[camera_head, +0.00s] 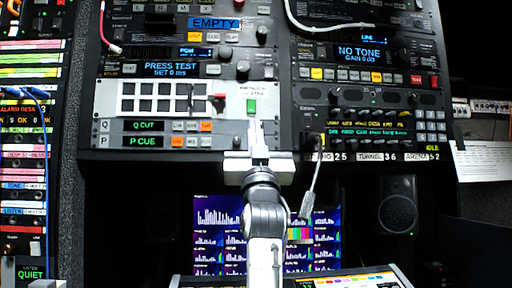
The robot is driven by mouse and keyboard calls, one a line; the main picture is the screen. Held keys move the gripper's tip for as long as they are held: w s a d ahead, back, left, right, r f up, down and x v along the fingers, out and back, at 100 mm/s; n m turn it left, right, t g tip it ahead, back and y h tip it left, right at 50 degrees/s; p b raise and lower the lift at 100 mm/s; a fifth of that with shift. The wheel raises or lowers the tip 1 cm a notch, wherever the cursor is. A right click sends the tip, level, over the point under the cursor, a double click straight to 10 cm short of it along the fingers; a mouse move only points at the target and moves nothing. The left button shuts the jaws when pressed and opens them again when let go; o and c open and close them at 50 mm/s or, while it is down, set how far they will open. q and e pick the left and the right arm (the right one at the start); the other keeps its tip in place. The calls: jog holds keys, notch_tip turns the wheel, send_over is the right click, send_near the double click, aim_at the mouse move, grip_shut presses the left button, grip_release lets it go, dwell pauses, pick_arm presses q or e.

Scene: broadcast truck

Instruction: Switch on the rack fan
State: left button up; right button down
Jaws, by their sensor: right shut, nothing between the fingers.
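A light grey panel (231,110) with rows of black square openings sits in the middle rack. A small green switch (251,106) is at its right end, under a small label too blurred to read; it looks like the rack fan switch. Whether it is on or off I cannot tell. My right gripper (257,124) comes up from below, its fingers shut and empty. The fingertips are just below the green switch; whether they touch the panel I cannot tell. My left gripper is not in view.
A small red part (218,96) sticks out left of the switch. Rows of buttons and displays surround the panel. A grey cable (316,178) hangs right of my arm. Monitors (314,225) and a tilted console (345,280) stand below. A speaker (397,213) is at right.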

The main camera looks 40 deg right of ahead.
jog(key=b+v, duration=0.1)
jog(key=v, duration=0.3)
jog(key=shift+s+f, duration=0.15)
jog(key=shift+s, duration=0.05)
dwell(0.3)
